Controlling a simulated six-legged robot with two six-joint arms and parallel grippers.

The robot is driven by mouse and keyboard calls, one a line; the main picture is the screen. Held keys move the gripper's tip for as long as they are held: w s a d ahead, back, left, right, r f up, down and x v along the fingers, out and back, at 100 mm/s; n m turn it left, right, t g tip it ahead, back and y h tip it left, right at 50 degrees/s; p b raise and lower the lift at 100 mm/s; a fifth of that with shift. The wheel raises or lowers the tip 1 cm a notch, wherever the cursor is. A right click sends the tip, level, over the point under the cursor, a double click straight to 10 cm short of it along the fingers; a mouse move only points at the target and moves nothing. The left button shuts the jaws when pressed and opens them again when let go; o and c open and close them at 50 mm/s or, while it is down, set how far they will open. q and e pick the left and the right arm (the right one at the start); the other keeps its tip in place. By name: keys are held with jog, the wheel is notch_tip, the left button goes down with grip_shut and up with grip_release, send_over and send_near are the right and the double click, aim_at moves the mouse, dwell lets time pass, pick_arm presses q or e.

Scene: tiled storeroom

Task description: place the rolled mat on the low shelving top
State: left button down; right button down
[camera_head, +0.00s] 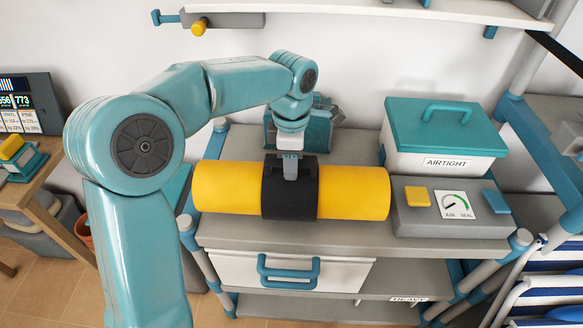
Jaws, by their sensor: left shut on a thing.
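The rolled mat (352,192) is a yellow cylinder with a black band around its middle, lying level from left to right. My left gripper (290,172) comes down from above and is shut on the mat at the black band. The low shelving top (330,237) is a grey surface directly below the mat. I cannot tell whether the mat touches it or is slightly above it. The fingertips are partly hidden against the dark band. My right gripper is not in view.
On the shelving top, a teal-lidded white box labelled AIRTIGHT (437,160) and a grey sealer unit (450,222) stand to the right. A teal device (322,125) stands behind the mat. A wall shelf (440,10) hangs above. A drawer handle (288,283) sticks out below.

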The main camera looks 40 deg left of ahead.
pick_arm(q)
notch_tip(320, 180, down, 2)
jog(key=shift+w+f, duration=0.1)
jog(key=c, duration=0.6)
grip_release()
jog(key=shift+f, duration=0.1)
jog(key=shift+c, duration=0.2)
